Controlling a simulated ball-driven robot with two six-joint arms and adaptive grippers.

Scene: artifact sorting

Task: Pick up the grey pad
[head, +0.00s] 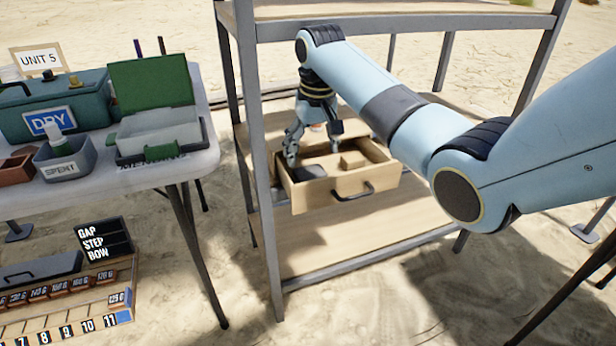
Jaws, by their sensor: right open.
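A dark grey flat piece (311,172), which looks like the grey pad, lies in the left part of a wooden drawer (330,197) on the shelf. My right gripper (313,147) points down over the drawer with its fingers spread. One finger reaches down at the drawer's left side, beside the pad, and the other is farther back to the right. I cannot tell whether a finger touches the pad. The gripper appears empty. Something small and orange-white shows behind the fingers, partly hidden. My left gripper is not in view.
The drawer has a dark handle and a wooden block (354,160) inside. Metal shelf posts (255,150) stand close left of my right arm. A white table (190,165) at left holds a teal DRY box (55,108), a SPENT bin (62,160) and a green-lidded case (150,90).

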